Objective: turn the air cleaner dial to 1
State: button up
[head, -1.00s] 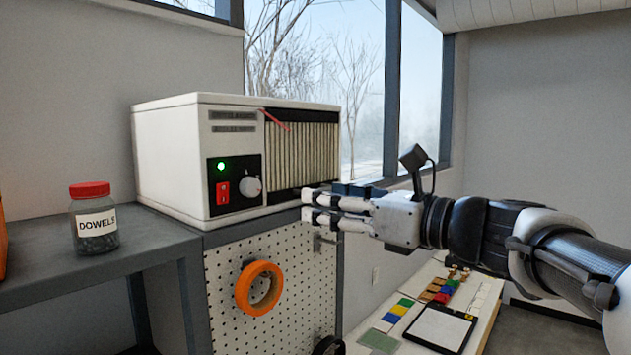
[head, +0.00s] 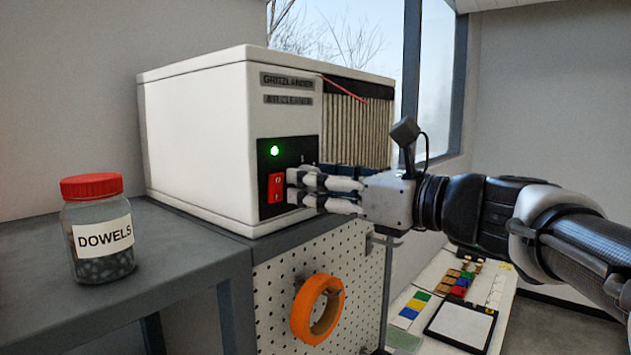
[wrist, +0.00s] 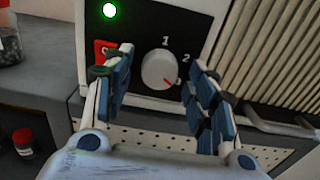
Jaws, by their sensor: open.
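The white air cleaner (head: 200,150) stands on a grey bench, its dark control panel facing me. In the wrist view its round white dial (wrist: 158,70) shows, with 1 printed above it and 2 to its upper right. My gripper (head: 292,186) is open and empty in front of the panel. In the wrist view its fingers (wrist: 157,62) are spread on either side of the dial, apart from it. In the head view the gripper hides the dial.
A red switch (head: 276,187) sits just left of the dial, close to my left finger in the wrist view. A green light (head: 274,151) glows above it. A dowel jar (head: 98,230) stands on the bench. Orange tape (head: 317,310) hangs on the pegboard below.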

jog(key=shift+w+a, duration=0.1)
jog(key=shift+a, duration=0.05)
jog(key=shift+s+d+r, duration=0.15)
jog(key=shift+s+d, duration=0.35)
jog(key=shift+c, duration=0.3)
jog(key=shift+w+a, duration=0.25)
jog(key=c, duration=1)
